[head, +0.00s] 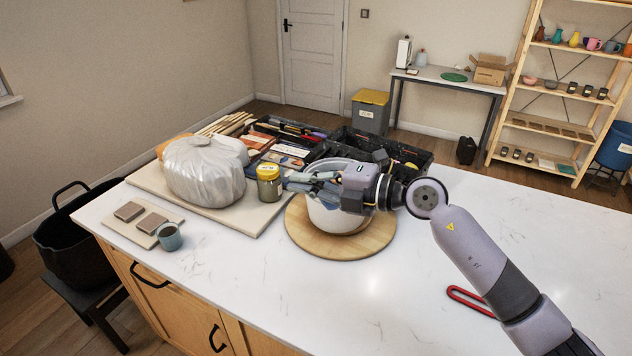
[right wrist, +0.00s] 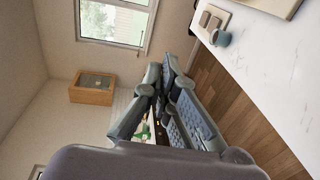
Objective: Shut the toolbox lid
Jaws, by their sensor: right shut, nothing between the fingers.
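The black toolbox (head: 352,134) stands open near the back edge of the white counter. It shows as two black parts lying side by side, with tools and small items in the left part; I cannot tell for sure which part is the lid. My right gripper (head: 291,182) is in front of the toolbox, above a white bowl, and hides some of its near side. Its fingers are closed together and empty, pointing left close to a yellow-lidded jar. The closed fingers also show in the right wrist view (right wrist: 160,78). My left gripper is not in view.
The white bowl (head: 333,215) sits on a round wooden board (head: 376,243). The jar (head: 268,183) and a plastic-wrapped lump (head: 203,173) stand on a pale board (head: 258,217). A small cup (head: 169,237) is front left. A red handle-like loop (head: 470,301) lies right. The front middle counter is clear.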

